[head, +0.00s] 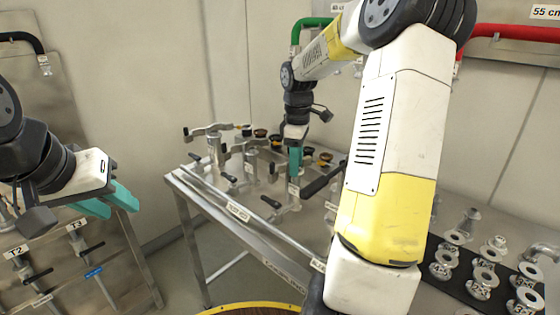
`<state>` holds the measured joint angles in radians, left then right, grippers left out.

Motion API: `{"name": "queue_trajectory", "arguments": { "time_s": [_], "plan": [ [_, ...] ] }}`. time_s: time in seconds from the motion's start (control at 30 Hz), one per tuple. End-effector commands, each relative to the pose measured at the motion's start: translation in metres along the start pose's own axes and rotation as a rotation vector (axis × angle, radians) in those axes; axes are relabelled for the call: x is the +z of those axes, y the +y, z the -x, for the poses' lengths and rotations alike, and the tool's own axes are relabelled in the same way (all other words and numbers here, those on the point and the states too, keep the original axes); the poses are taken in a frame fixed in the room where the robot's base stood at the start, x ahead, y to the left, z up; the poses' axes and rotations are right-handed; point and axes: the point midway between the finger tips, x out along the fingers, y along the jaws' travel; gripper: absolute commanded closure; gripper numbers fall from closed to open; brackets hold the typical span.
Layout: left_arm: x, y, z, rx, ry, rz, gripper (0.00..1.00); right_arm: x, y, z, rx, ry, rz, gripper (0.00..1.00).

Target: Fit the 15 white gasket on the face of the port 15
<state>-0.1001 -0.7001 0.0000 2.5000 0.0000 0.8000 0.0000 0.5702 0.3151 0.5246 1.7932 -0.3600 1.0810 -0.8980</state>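My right gripper (295,172) points down over the steel bench, with its teal fingertips close above or beside a metal fitting with a black handle (272,202). Its fingers overlap in this view, so I cannot tell whether they are apart or hold anything. My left gripper (108,205) is at the far left, away from the bench. Its two teal fingers are apart with nothing between them. I cannot make out a white gasket marked 15 or a port marked 15. Several metal fittings with black handles (250,165) stand on the bench, their labels too small to read.
The bench (236,212) has a labelled front rail. A black rack strip (455,288) at right carries several ringed metal pieces. My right arm hides the middle of the bench. A panel (115,262) with T2 and T3 labels stands at left. Green (312,22) and red (510,31) pipes run along the wall.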

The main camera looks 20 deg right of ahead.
Motion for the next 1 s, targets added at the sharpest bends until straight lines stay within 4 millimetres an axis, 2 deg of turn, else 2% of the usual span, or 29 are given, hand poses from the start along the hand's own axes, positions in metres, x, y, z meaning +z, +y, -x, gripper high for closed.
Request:
{"name": "queue_trajectory", "arguments": {
  "time_s": [0.03,0.4,0.47,0.8,1.0],
  "plan": [
    [0.000,0.000,0.000,0.000,0.000,0.000,0.64,0.001,-0.006,-0.007,-0.024,-0.006,-0.001,0.46],
    [0.000,0.000,0.000,0.000,0.000,0.000,0.64,0.001,-0.007,-0.003,-0.027,-0.006,-0.002,0.46],
    [0.000,0.000,0.000,0.000,0.000,0.000,0.64,0.001,-0.006,0.004,-0.024,-0.006,-0.002,0.46],
    [0.000,0.000,0.000,0.000,0.000,0.000,0.64,0.000,-0.001,0.063,-0.007,-0.001,-0.001,0.46],
    [0.000,0.000,0.000,0.000,0.000,0.000,0.64,-0.002,-0.007,0.081,0.009,-0.001,-0.017,0.46]
  ]
}}
